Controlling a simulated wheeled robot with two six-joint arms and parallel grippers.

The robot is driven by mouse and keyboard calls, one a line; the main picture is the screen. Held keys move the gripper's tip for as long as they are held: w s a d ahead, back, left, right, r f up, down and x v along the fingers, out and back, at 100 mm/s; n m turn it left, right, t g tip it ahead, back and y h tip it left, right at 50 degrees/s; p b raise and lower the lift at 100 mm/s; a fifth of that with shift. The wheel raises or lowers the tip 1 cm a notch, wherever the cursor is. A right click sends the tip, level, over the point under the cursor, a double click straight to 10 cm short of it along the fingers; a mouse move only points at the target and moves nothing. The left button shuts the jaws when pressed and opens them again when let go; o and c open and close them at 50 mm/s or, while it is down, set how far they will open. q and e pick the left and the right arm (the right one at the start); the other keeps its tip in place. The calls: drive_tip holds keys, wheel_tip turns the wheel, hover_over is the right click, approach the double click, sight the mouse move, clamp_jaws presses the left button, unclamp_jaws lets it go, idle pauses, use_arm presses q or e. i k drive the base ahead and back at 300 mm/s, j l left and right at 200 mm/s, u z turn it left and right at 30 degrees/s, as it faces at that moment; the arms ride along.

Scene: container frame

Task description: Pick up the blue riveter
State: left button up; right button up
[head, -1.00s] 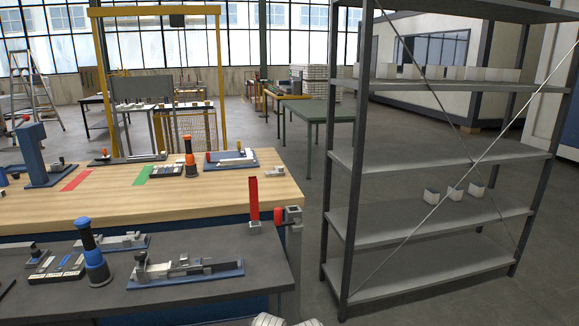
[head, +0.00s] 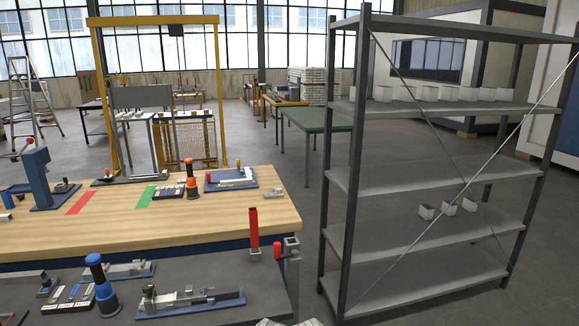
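The blue riveter (head: 101,287) stands upright on the dark grey front table (head: 214,275), at the lower left of the head view. It has a blue top, a black neck and a wide blue and black lower body. A similar orange riveter (head: 191,180) stands farther back on the wooden bench. Neither of my grippers shows in the head view. Only a small pale part of my own body is cut off at the bottom edge.
A dark strip holder (head: 67,298) lies left of the blue riveter, and a blue-based fixture (head: 190,302) lies to its right. Another fixture (head: 125,271) lies behind it. The wooden bench (head: 235,211) stands behind the front table. A tall metal shelf (head: 428,238) fills the right side.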

sight(104, 291)
drive_tip(key=u, duration=1.35)
